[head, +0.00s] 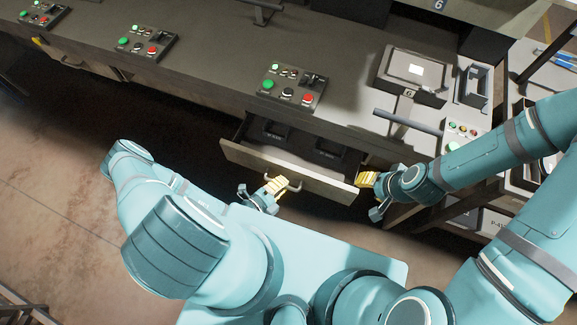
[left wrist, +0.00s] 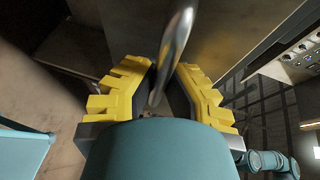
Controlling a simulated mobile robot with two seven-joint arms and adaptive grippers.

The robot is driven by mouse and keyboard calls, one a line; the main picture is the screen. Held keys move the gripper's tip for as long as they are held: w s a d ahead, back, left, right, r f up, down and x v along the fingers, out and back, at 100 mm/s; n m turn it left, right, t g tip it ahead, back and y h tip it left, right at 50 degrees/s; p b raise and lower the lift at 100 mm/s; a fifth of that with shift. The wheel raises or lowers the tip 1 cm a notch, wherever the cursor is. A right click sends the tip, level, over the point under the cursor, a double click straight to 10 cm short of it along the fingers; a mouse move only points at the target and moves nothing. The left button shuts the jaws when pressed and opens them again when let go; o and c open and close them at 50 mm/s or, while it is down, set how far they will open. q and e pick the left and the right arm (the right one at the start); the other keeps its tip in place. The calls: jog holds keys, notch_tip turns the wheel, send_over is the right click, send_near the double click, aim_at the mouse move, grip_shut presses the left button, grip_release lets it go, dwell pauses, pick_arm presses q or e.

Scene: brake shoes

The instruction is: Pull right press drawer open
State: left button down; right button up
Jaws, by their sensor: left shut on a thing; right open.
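The press drawer (head: 240,156) stands partly open below the bench, and dark bins (head: 330,148) show inside it. My left gripper (head: 270,190) is at the middle of the drawer's front and is shut on the curved metal handle (head: 294,186). In the left wrist view the handle (left wrist: 178,42) runs between the yellow fingers of the left gripper (left wrist: 165,75). My right gripper (head: 371,195) is open beside the right end of the drawer front. Whether it touches the drawer I cannot tell.
Control boxes with coloured buttons (head: 291,86) sit along the bench top (head: 215,70). A grey press unit (head: 414,72) stands at the right of the bench, with a shelf rack beyond it. The floor (head: 60,180) at the left is clear.

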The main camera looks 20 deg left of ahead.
pick_arm(q)
jog(key=shift+s, duration=1.95)
jog(key=c, duration=1)
grip_release()
jog(key=v, duration=1.2)
